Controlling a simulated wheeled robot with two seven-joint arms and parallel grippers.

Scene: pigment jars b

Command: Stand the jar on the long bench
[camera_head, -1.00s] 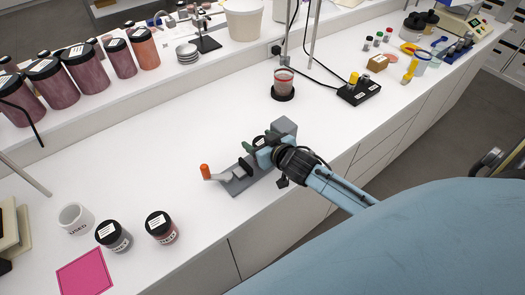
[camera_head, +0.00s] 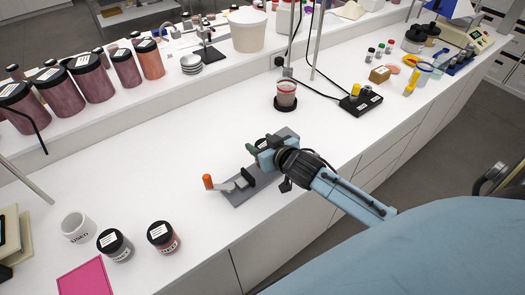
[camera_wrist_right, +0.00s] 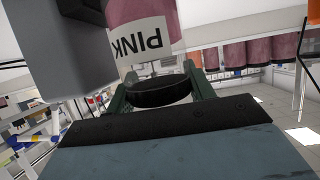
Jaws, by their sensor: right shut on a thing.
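The jar (camera_wrist_right: 142,24) shows in the right wrist view with pink contents and a white label reading PINK, upside down in that picture. My right gripper (camera_wrist_right: 157,90) is shut around its black lid (camera_wrist_right: 161,95). In the head view my right gripper (camera_head: 264,146) is over the far end of a grey clamp (camera_head: 247,192) with an orange-tipped handle (camera_head: 208,182). The gripper hides most of the jar there. I cannot tell whether the jar's base touches the clamp. A grey block (camera_wrist_right: 65,45) is close beside the jar. My left gripper is not in view.
The long white bench (camera_head: 330,150) has free room around the clamp.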

